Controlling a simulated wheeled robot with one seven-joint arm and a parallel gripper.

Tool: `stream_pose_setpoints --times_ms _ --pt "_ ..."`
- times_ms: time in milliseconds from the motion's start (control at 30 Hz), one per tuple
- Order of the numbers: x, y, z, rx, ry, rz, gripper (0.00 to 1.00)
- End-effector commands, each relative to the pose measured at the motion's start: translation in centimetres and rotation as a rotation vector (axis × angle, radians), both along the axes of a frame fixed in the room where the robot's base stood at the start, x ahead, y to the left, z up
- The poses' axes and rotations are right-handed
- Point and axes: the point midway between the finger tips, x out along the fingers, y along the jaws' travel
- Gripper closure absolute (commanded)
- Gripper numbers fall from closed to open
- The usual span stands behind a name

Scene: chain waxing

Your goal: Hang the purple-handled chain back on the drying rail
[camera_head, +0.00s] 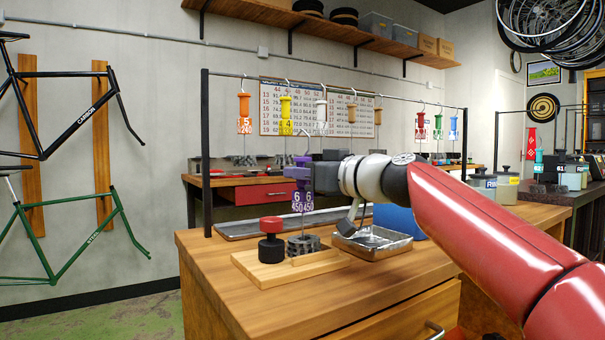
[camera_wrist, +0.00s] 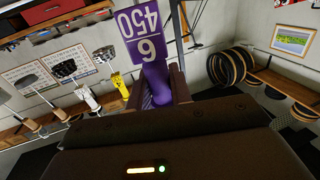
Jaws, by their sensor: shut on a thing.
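My gripper (camera_head: 306,177) is shut on the purple handle (camera_head: 300,172) of a chain. It is above the wooden workbench, below the drying rail (camera_head: 350,94). The handle is upright with its hook pointing up, below the rail's height. A purple tag (camera_head: 303,201) marked 6 and 450 hangs under it, and the dark bundled chain (camera_head: 303,244) hangs lowest, by a wooden block. I cannot tell whether the bundle touches the block. In the wrist view the purple handle (camera_wrist: 157,86) sits between the fingers, with its tag (camera_wrist: 143,34) beyond.
On the rail hang orange (camera_head: 244,106), yellow (camera_head: 286,108), white, brown, red (camera_head: 420,122), green and blue handled chains. A wide gap lies between the brown and red ones. A wooden block with a red-knobbed weight (camera_head: 271,240) and a metal tray (camera_head: 372,243) stand on the bench.

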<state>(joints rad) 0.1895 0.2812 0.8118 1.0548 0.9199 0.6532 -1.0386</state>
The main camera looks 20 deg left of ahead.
Motion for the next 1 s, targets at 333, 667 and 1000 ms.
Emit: stream_pose_setpoints --times_ms 333,667,1000 --pt "-0.1 0.0 0.6 0.003 -0.003 0.0 1.0" --pt "-0.1 0.0 3.7 0.002 -0.002 0.0 1.0" --pt "-0.1 0.0 6.3 0.002 -0.002 0.0 1.0"
